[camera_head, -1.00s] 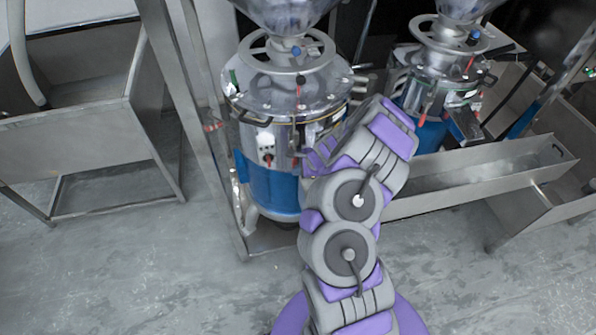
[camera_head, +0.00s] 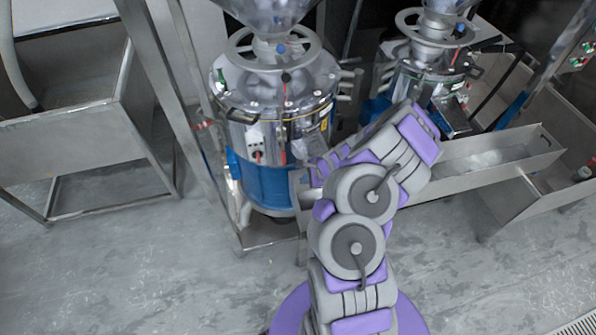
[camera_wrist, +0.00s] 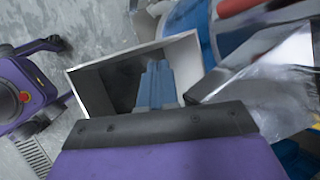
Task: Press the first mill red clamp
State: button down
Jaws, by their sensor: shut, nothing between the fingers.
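The first mill (camera_head: 270,135) is a shiny steel drum with a blue lower part and a wheel on top, left of centre in the head view. A thin red handle (camera_head: 284,157), which looks like its red clamp, is on its front right. My gripper's purple end (camera_head: 318,172) is just right of this handle, at the mill's side; my arm hides the fingertips there. In the wrist view my gripper (camera_wrist: 157,68) has its grey-blue fingers together and empty. A blurred red part (camera_wrist: 236,6) is at the top edge, right of and apart from the fingers; it may be the clamp.
A second mill (camera_head: 430,75) stands at the back right. A long metal trough (camera_head: 490,165) runs to the right. In the wrist view, an open metal box end (camera_wrist: 90,85) lies behind the fingers. A metal post is left of the mill; the front floor is clear.

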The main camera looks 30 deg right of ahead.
jog(key=s, duration=0.3)
jog(key=s+p, duration=0.1)
jog(key=s, duration=0.1)
jog(key=shift+s+r, duration=0.3)
jog(key=shift+r, duration=0.1)
jog(key=shift+a, duration=0.1)
